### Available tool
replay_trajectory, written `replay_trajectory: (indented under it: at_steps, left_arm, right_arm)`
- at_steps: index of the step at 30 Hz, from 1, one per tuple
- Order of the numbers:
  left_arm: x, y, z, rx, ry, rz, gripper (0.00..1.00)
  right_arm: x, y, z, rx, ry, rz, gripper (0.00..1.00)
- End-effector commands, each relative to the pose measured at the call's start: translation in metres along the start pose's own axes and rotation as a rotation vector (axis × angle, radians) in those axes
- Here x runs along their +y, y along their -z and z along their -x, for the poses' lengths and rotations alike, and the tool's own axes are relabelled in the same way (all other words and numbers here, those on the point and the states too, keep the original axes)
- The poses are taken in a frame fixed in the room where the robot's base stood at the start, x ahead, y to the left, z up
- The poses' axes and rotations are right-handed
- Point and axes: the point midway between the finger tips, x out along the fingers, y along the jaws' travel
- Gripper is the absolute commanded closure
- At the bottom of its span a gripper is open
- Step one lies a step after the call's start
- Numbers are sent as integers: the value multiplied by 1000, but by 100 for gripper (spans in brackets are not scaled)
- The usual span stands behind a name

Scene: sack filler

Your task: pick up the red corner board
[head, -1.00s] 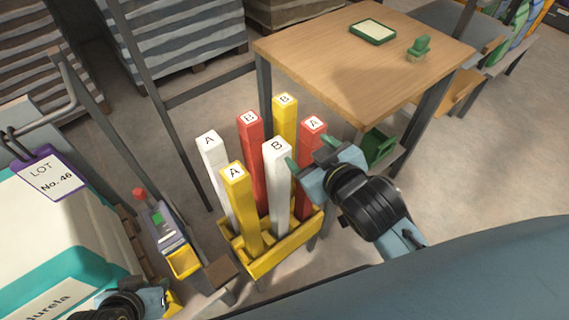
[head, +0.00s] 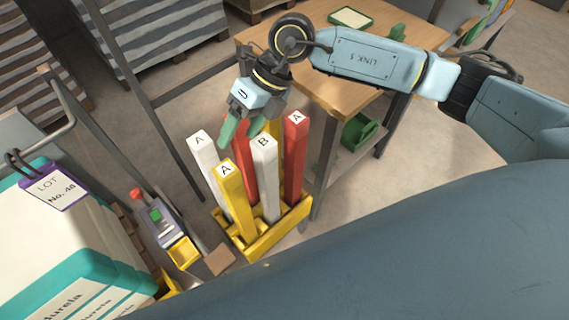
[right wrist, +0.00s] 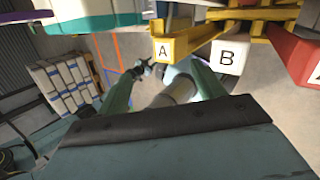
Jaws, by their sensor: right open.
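Two red boards stand upright in a yellow rack (head: 270,238). One red board (head: 242,165) is at the back, its top hidden behind my right gripper. The other red board (head: 296,150), marked A, stands at the right; a red board also shows at the right edge of the right wrist view (right wrist: 298,52). My right gripper (head: 241,131) is open, its green fingers pointing down by the top of the back red board. I cannot tell whether they straddle it. In the right wrist view, no board shows between the fingers (right wrist: 160,78). My left gripper is not seen.
White A (head: 203,155), white B (head: 265,175) and yellow A (head: 234,200) boards crowd the same rack. A wooden table (head: 345,92) stands behind, right. White-and-teal sacks (head: 60,240) are stacked at left. A grey post (head: 150,110) rises behind the rack.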

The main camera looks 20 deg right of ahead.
Motion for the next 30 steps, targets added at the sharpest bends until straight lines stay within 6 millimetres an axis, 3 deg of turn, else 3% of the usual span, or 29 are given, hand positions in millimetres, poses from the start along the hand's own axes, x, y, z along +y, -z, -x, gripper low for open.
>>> replay_trajectory:
  at_steps: [1,4,7,10,13,21,30]
  left_arm:
    - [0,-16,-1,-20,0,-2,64]
    - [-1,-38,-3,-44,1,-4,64]
    - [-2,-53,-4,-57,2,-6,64]
    - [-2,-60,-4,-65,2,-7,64]
    - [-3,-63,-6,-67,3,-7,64]
    - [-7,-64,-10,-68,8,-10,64]
    - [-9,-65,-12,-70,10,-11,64]
  right_arm:
    - [-29,-1,20,34,139,-11,32]
    - [-75,3,53,97,361,-52,32]
    - [-102,6,78,133,502,-91,32]
    - [-117,10,90,151,571,-115,32]
    - [-127,13,82,160,587,-122,32]
    - [-153,22,40,158,583,-119,32]
    - [-168,26,20,156,582,-119,32]
